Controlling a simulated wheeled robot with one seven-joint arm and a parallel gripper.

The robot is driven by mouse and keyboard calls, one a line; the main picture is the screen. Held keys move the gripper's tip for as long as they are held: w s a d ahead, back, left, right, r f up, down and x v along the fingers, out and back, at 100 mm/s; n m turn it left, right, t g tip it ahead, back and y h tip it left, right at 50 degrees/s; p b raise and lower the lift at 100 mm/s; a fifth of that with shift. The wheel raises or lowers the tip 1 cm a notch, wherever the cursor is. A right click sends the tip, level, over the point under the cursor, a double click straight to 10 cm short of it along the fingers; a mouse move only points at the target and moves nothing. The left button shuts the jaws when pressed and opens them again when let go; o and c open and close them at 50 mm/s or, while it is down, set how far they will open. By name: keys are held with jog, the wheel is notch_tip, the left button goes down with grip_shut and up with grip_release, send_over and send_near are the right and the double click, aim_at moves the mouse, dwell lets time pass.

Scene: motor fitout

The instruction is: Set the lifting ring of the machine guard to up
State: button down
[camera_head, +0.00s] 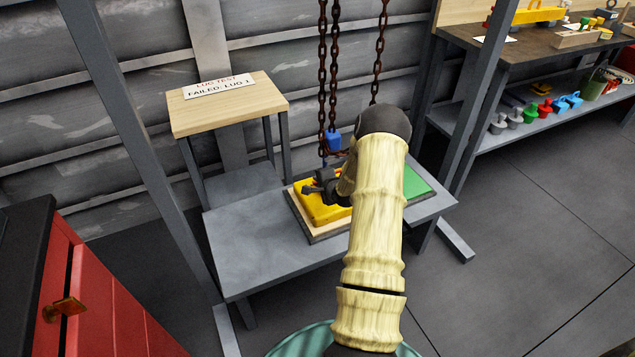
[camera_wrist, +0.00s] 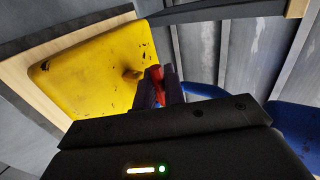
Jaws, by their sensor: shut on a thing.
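The yellow machine guard (camera_head: 315,209) lies on a light wooden board on the grey bench. It also fills the upper left of the wrist view (camera_wrist: 85,75), with a small yellow lug (camera_wrist: 131,75) on its face. My gripper (camera_head: 318,187) is over the guard's back part. In the wrist view, the dark fingers of my gripper (camera_wrist: 158,88) are shut on a narrow red part (camera_wrist: 158,90) beside the lug. It may be the lifting ring. The fingers hide most of it, so I cannot tell whether it is up or down.
A blue block (camera_head: 333,140) hangs on rusty chains (camera_head: 323,75) just behind the guard. A green panel (camera_head: 416,183) lies to the right, partly behind my arm. A wooden stand (camera_head: 235,108) bears a sign (camera_head: 219,86) reading "LUG TEST FAILED: LUG 1". A red cabinet (camera_head: 100,300) stands front left.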

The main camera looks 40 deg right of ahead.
jog(key=c, duration=1.5)
grip_release()
jog(key=shift+s+r, duration=0.1)
jog(key=p+v, duration=0.3)
jog(key=v, duration=1.4)
jog(key=shift+s, duration=0.15)
jog(key=shift+f, duration=0.35)
jog(key=c, duration=0.6)
jog(key=f+t+b, duration=0.1)
jog(key=f, duration=0.2)
jog(key=w+f+n+t+y+b, duration=0.1)
jog(key=f+b, duration=0.1)
jog(key=f, duration=0.1)
jog(key=f+t+b, duration=0.1)
jog(key=f+t, duration=0.1)
jog(key=shift+w+a+f+n, duration=0.15)
jog(key=shift+w+f+n, duration=0.15)
jog(key=shift+f, duration=0.1)
grip_shut()
jog(key=s+f+m+t+h+b, duration=0.1)
jog(key=s+f+t+h+b, duration=0.1)
jog(key=f+t+b, duration=0.3)
jog(key=shift+s+f+m+t+h, duration=0.3)
jog(key=shift+s+f+t+h, duration=0.1)
jog(key=shift+s+f+t, duration=0.35)
